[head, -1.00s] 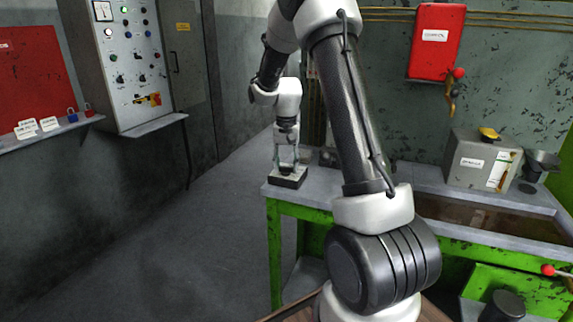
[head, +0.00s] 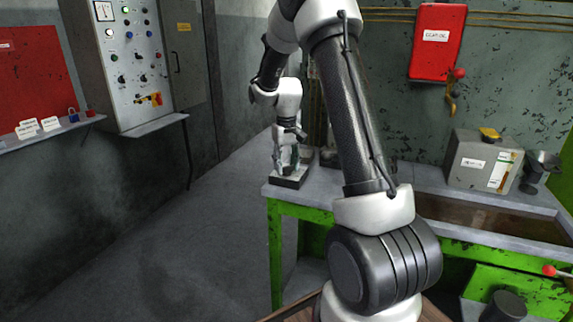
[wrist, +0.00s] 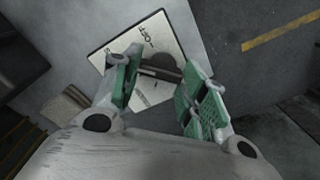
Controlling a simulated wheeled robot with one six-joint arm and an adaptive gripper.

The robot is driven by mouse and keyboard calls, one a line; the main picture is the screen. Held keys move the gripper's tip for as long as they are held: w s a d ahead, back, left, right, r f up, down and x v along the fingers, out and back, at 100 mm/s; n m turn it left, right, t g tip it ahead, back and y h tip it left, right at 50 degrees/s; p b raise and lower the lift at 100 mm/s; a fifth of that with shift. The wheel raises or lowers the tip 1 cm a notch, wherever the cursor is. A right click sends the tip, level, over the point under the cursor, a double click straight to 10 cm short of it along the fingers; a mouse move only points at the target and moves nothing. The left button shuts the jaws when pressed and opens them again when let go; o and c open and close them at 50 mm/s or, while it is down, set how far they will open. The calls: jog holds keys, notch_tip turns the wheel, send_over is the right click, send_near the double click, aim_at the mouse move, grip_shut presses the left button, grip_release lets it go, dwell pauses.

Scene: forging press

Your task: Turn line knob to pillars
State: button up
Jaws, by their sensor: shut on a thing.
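The line knob (wrist: 158,67) is a dark round knob with a raised bar, on a pale plate (wrist: 112,47) with printed lettering. One label reads like OFF; another at the left edge is cut off, and I cannot read a pillars mark. In the head view the knob's dark box (head: 290,182) sits on the near left corner of the bench. My gripper (wrist: 163,66) is over the plate, its green-padded fingers on either side of the knob and shut on it. It also shows in the head view (head: 287,163), where it hides the knob.
The grey bench top (head: 410,175) on green legs runs right, with a grey box (head: 480,165) on it. A control panel (head: 128,60) hangs on the left wall, a red box (head: 437,42) on the back wall. The floor (head: 170,240) left of the bench is clear.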

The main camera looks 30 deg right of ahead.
jog(key=o, duration=1)
notch_tip(320, 180, up, 12)
jog(key=shift+r, duration=0.1)
dwell(0.4)
